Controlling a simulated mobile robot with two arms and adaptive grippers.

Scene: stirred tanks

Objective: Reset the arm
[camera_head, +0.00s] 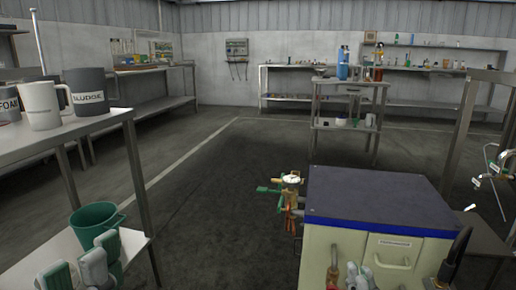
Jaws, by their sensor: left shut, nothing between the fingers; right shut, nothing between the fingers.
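Pale grey-green jointed parts that I take for my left gripper (92,264) show at the lower left, in front of a low shelf and the green jug (95,222). It is shut and holds nothing. Smaller pale parts that I take for my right gripper (358,275) show at the bottom, in front of the cream cabinet (325,243). It is shut and empty. The bottom edge cuts off both, and most of both arms is out of view.
The cabinet has a dark top (375,200) with a blue edge. A brass valve (291,185) with green handles stands beside it. A white mug (42,104) and a grey mug (88,91) stand on the left table. The floor (205,185) between is clear.

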